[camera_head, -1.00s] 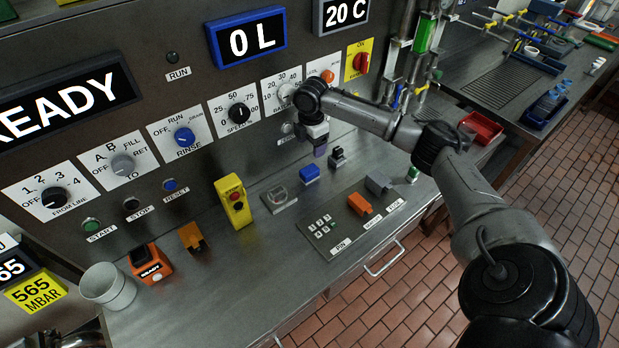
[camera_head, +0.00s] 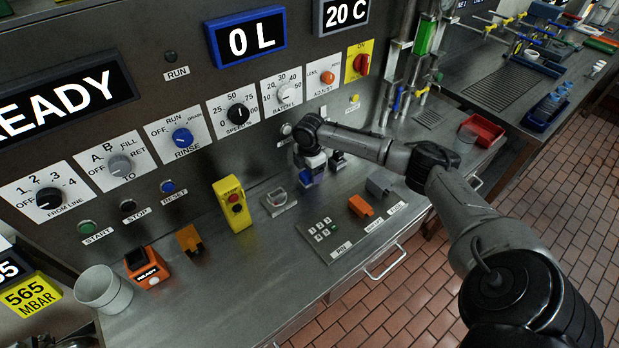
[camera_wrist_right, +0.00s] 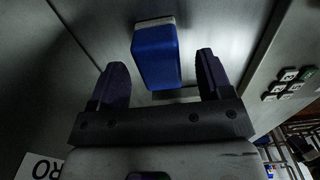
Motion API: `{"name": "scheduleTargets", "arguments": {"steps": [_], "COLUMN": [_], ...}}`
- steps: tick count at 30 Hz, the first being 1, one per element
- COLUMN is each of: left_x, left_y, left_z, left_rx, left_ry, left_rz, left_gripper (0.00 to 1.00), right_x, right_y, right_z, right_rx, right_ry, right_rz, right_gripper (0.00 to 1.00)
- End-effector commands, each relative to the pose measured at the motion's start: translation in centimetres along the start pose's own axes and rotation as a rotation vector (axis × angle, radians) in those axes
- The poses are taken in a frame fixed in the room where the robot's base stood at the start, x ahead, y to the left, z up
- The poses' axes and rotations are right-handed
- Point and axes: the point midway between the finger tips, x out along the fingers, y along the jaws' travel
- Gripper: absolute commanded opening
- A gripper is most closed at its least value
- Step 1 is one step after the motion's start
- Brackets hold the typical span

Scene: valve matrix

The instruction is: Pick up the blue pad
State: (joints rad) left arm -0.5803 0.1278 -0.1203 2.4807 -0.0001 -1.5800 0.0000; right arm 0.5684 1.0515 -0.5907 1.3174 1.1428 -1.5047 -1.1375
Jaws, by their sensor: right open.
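The blue pad (camera_head: 305,182) sits on the steel counter beneath the control panel, partly covered by my right gripper in the head view. In the right wrist view the blue pad (camera_wrist_right: 155,58) shows as a blue block with a pale far edge, between and a little beyond the fingertips. My right gripper (camera_head: 313,171) is just above the pad. In the right wrist view the right gripper (camera_wrist_right: 162,66) has its two dark fingers apart, one on each side of the pad, with gaps visible. My left gripper is not in view.
A grey-and-black switch (camera_head: 338,160) stands close to the right of the gripper. A small gauge (camera_head: 279,201) and a yellow pendant box (camera_head: 233,204) stand to the left. A keypad (camera_head: 323,231), an orange block (camera_head: 361,206) and a grey block (camera_head: 379,183) lie nearer the counter's front.

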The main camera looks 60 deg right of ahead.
Motion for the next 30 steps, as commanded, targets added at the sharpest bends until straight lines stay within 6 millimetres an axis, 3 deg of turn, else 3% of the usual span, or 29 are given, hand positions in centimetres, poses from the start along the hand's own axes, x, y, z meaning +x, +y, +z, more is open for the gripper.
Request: {"name": "scheduleTargets", "arguments": {"steps": [3, 10, 27, 30], "left_x": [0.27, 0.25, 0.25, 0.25], "left_y": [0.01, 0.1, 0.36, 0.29], "left_z": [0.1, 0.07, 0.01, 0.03], "left_rx": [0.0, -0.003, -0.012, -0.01], "left_ry": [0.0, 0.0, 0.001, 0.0], "left_rz": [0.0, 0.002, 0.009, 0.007], "left_gripper": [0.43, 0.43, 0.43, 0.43], "right_x": [1.35, 1.5, 1.47, 1.45], "right_y": [-0.03, -0.02, -0.02, -0.01], "right_z": [0.07, 0.08, 0.07, 0.07], "right_rx": [0.001, 0.001, 0.001, 0.001], "right_ry": [-0.002, -0.002, -0.001, -0.001], "right_rz": [0.0, 0.001, 0.001, 0.001], "right_gripper": [0.72, 0.72, 0.19, 0.19]}}
